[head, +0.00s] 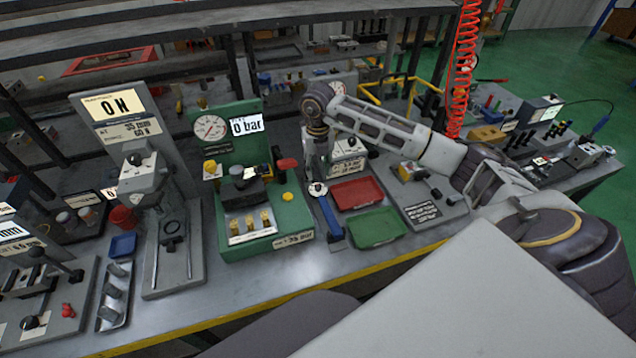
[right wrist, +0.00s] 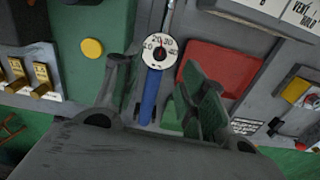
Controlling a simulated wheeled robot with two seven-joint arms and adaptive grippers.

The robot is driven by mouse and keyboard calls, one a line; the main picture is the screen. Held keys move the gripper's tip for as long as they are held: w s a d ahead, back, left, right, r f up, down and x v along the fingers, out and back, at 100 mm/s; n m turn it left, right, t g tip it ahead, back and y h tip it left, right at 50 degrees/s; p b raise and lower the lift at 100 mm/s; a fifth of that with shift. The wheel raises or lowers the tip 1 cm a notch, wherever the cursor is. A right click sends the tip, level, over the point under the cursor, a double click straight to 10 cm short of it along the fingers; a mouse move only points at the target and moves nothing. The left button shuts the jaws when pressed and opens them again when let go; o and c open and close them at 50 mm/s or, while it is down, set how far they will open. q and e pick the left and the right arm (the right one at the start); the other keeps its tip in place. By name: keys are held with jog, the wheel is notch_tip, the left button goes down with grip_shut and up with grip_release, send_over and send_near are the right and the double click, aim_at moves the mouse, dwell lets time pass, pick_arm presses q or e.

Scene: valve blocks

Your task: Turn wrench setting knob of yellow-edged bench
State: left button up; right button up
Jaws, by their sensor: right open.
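The yellow-edged bench (head: 250,312) runs across the head view. A wrench with a blue handle (head: 331,226) lies on it, just right of the green test stand. A round white dial (head: 318,189) sits at the wrench's far end. In the right wrist view the dial (right wrist: 160,48) shows numbers and a red mark, with the blue handle (right wrist: 149,97) below it. My right gripper (head: 317,172) points down over the dial end. In the right wrist view its fingers (right wrist: 155,68) are apart, on either side of the wrench, with nothing held. Contact cannot be told. My left gripper is out of view.
The green stand (head: 290,218) with a gauge and 0 bar display is close on the left. A red tray (head: 357,193) and a green tray (head: 376,228) lie close on the right. A grey press (head: 172,230) stands farther left.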

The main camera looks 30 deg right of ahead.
aim_at(318, 186)
notch_tip(318, 186, down, 6)
jog(key=shift+f+p, duration=0.15)
jog(key=shift+p, duration=0.15)
jog(key=shift+f, duration=0.5)
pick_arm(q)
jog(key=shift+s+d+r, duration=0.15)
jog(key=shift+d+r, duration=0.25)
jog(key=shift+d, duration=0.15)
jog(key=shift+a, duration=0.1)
pick_arm(e)
grip_shut()
